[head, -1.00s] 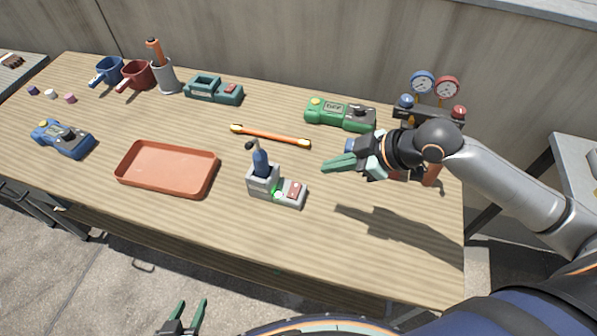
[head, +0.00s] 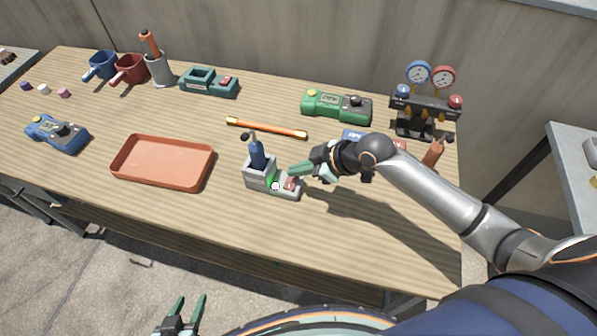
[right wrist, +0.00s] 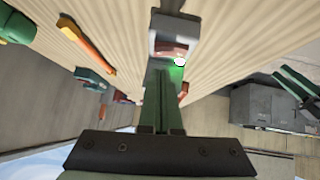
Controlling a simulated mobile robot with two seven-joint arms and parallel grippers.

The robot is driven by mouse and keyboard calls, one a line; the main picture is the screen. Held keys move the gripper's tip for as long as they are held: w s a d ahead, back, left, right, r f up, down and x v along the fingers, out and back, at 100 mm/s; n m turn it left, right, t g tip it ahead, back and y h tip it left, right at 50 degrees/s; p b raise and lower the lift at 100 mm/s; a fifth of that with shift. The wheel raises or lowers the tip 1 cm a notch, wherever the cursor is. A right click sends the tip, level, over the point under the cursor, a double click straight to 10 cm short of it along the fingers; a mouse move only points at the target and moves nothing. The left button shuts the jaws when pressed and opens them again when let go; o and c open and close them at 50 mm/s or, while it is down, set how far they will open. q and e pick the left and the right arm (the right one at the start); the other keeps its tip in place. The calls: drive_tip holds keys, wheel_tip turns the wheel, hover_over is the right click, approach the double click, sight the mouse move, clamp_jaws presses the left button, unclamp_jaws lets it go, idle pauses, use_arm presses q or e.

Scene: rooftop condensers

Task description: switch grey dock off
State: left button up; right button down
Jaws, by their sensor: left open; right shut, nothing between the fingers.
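The grey dock (head: 260,179) stands on the wooden table with a dark blue tool (head: 257,154) upright in it. Its light (head: 275,186) glows green, and a red rocker switch (head: 291,183) sits on its right part. My right gripper (head: 294,170) is shut and empty, with its fingertips just above and beside the switch; I cannot tell whether they touch it. In the right wrist view the dock (right wrist: 175,20) lies straight ahead of the shut fingers (right wrist: 163,85), near the green glow. My left gripper (head: 187,303) is open and empty in front of the table.
An orange tray (head: 162,179) lies left of the dock. An orange bar (head: 266,128) lies behind it. A green meter (head: 336,105), a teal dock (head: 209,83) and a gauge stand (head: 425,104) are further back. The table front is clear.

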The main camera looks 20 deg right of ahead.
drive_tip(key=shift+w+d+f, duration=0.1)
drive_tip(key=shift+f, duration=0.8)
drive_tip(key=shift+d+f, duration=0.1)
drive_tip(key=shift+f, duration=0.15)
drive_tip(key=shift+s+a+r+p, duration=0.1)
drive_tip(key=shift+s+a+p, duration=0.5)
drive_tip(key=shift+p, duration=0.15)
drive_tip(key=shift+d, duration=0.1)
